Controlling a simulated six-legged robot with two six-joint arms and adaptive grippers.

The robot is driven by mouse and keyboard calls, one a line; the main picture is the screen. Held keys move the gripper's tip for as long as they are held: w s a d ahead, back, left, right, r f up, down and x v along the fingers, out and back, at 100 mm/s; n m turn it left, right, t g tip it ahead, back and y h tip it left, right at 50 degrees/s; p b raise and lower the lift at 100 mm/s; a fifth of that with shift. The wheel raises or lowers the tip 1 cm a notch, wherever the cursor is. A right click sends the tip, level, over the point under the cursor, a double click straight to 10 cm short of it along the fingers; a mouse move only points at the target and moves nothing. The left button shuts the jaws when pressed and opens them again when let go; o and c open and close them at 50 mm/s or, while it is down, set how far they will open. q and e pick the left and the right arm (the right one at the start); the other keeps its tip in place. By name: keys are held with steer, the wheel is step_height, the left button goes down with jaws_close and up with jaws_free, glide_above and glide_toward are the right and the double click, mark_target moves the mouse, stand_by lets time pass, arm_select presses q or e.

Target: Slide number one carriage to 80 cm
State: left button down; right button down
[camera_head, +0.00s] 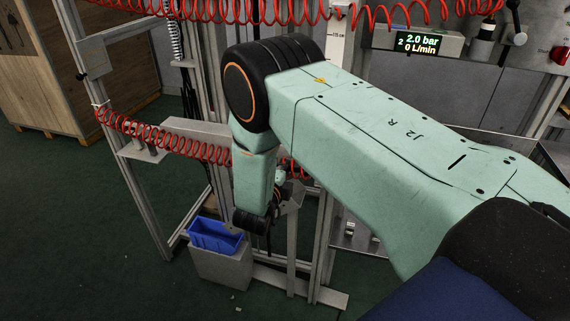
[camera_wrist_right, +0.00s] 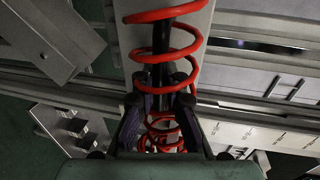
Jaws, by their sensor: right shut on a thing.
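My right arm reaches in from the right in the head view, and its forearm and wrist hide most of the gripper there. In the right wrist view my right gripper (camera_wrist_right: 160,100) has its dark fingers on both sides of a dark upright bar (camera_wrist_right: 158,72), shut on it. A red coiled hose (camera_wrist_right: 165,14) passes in front of the bar and between the fingers. A pale grey plate (camera_wrist_right: 130,40) stands behind the bar; I cannot tell if it belongs to the number one carriage. A pale strip with dark marks (camera_wrist_right: 250,134) runs at the right, too small to read. My left gripper is not in view.
A blue bin (camera_head: 214,236) sits on a grey box low in the frame. Red coiled hoses (camera_head: 140,130) hang across the metal frame. A display (camera_head: 418,43) reads 2.0 bar and 0 L/min. A wooden crate (camera_head: 75,75) stands at left; green floor at lower left is free.

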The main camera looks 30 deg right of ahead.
steer(key=shift+s+a+f, duration=0.1)
steer(key=shift+s+f, duration=0.15)
steer(key=shift+f, duration=0.45)
steer(key=c, duration=1.7)
jaws_free()
steer(key=o, duration=0.3)
steer(key=shift+w, duration=0.1)
steer(key=shift+r, duration=0.15)
steer(key=shift+v, duration=3.65)
